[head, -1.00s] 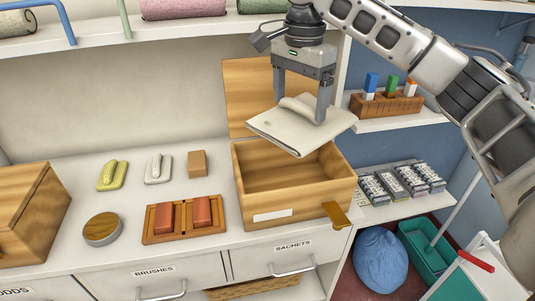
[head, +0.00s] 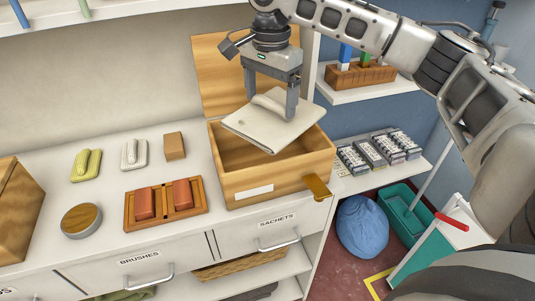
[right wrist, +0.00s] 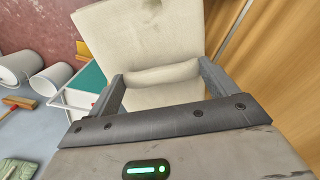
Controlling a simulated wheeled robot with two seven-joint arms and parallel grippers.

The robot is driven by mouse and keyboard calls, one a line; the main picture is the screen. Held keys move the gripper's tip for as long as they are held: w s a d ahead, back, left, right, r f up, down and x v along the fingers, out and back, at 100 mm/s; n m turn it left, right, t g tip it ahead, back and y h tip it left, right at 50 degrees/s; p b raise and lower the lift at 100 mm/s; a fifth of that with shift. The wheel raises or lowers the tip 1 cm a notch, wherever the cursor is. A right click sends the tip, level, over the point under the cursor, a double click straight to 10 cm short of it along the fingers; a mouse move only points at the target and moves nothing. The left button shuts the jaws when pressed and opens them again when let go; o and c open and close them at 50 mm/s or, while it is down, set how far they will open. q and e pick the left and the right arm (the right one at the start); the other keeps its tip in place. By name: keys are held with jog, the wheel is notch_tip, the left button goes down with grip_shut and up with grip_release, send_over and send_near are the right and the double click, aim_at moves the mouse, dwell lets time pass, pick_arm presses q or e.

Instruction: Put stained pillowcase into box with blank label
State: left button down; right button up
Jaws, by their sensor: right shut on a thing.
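The folded off-white pillowcase (head: 268,122) hangs in my right gripper (head: 270,108), which is shut on its rolled fold. In the right wrist view the pillowcase (right wrist: 140,35) shows faint brownish marks. The pillowcase is tilted over the mouth of the wooden box with a blank white label (head: 290,178). The box lid (head: 235,75) stands open behind it. From the head view I cannot tell exactly how far the cloth is above the rim. My left gripper is not in view.
On the counter left of the box are a red-block tray (head: 130,212), a small wooden block (head: 175,146), white and yellow bundles and a round tin (head: 82,221). A shelf with packets (head: 380,150) is right. A blue sack (head: 362,226) lies below.

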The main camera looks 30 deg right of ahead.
aim_at(270, 102)
jog(key=o, duration=0.9)
jog(key=shift+c, duration=0.2)
jog(key=shift+r, duration=0.1)
notch_tip(270, 102, up, 16)
